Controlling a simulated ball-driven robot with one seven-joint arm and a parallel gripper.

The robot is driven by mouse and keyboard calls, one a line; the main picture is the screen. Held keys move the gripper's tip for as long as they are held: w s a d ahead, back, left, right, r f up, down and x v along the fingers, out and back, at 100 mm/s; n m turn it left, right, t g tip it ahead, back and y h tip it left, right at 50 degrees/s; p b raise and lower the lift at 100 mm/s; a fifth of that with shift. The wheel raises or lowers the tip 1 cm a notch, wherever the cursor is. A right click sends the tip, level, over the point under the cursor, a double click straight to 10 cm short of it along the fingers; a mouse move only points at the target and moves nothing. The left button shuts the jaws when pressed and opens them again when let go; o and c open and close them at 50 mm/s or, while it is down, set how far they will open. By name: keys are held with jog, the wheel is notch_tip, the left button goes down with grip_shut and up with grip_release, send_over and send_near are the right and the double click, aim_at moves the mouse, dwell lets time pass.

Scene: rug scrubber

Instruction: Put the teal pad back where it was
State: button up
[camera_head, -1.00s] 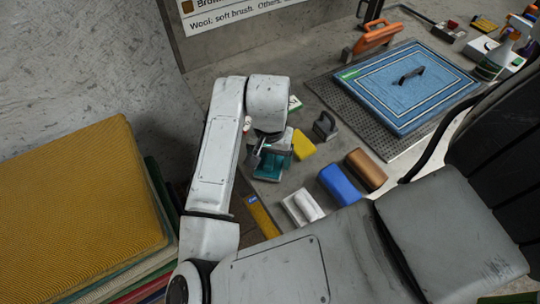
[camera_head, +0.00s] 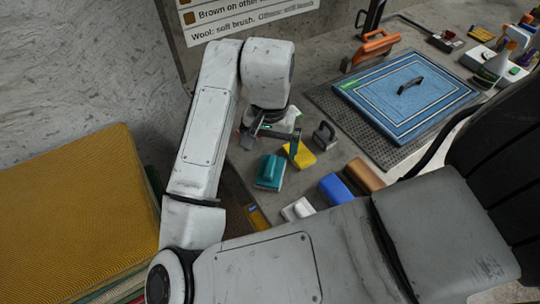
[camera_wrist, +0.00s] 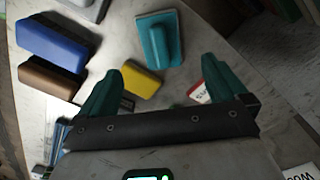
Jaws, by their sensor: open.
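The teal pad (camera_head: 269,172), with a raised grip on top, lies on the bench near its left edge, just below my gripper (camera_head: 277,138) in the head view. In the wrist view the teal pad (camera_wrist: 160,42) lies beyond the fingertips, apart from them. My gripper (camera_wrist: 160,82) is open and empty, its two teal fingers wide apart above the bench.
Beside the pad are a yellow block (camera_head: 300,154), a grey tool (camera_head: 324,136), a blue brush (camera_head: 337,189), a brown brush (camera_head: 364,176) and a white brush (camera_head: 298,209). A blue rug (camera_head: 408,92) lies on a dark grate.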

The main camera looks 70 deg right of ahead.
jog(key=shift+r, duration=1.55)
